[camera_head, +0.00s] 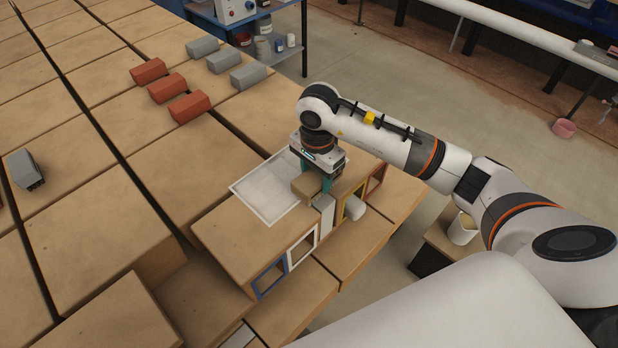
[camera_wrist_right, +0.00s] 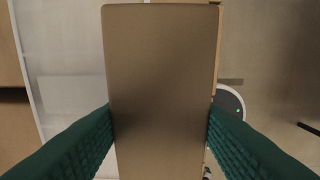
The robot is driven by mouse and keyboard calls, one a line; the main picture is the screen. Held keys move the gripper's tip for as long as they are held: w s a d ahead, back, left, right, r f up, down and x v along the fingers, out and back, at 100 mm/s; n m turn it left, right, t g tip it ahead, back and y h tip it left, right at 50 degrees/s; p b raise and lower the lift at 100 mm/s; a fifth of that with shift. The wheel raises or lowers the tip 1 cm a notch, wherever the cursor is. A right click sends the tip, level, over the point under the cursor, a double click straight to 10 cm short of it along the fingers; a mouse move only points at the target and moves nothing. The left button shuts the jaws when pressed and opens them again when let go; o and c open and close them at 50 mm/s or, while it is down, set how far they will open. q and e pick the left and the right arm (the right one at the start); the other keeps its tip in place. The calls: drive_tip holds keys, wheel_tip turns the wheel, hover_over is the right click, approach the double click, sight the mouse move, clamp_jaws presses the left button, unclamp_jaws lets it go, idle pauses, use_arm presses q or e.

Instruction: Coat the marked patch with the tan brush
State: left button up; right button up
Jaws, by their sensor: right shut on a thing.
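The marked patch (camera_head: 262,192) is a pale, white-edged rectangle on top of the tan blocks in the head view. Part of it also shows at the left of the wrist view (camera_wrist_right: 66,60). My right gripper (camera_head: 317,181) is shut on the tan brush (camera_head: 306,187), at the right edge of the patch. In the right wrist view the brush (camera_wrist_right: 162,80) is a plain tan block between the teal fingers of the gripper (camera_wrist_right: 160,130). Its underside is hidden, so I cannot tell whether it touches the surface. My left gripper is not in view.
Blue (camera_head: 270,280), white (camera_head: 302,249), yellow (camera_head: 352,202) and red (camera_head: 376,179) frames line the block edge near a white cylinder (camera_head: 355,209). Red bricks (camera_head: 167,88) and grey bricks (camera_head: 223,60) stand farther back.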

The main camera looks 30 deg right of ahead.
idle(0.4)
drive_tip(key=shift+d, duration=0.1)
drive_tip(key=shift+w+d+b, duration=0.45)
drive_tip(key=shift+d+b, duration=0.15)
drive_tip(key=shift+d, duration=0.1)
drive_tip(key=shift+w+d, duration=0.1)
drive_tip(key=shift+d, duration=0.1)
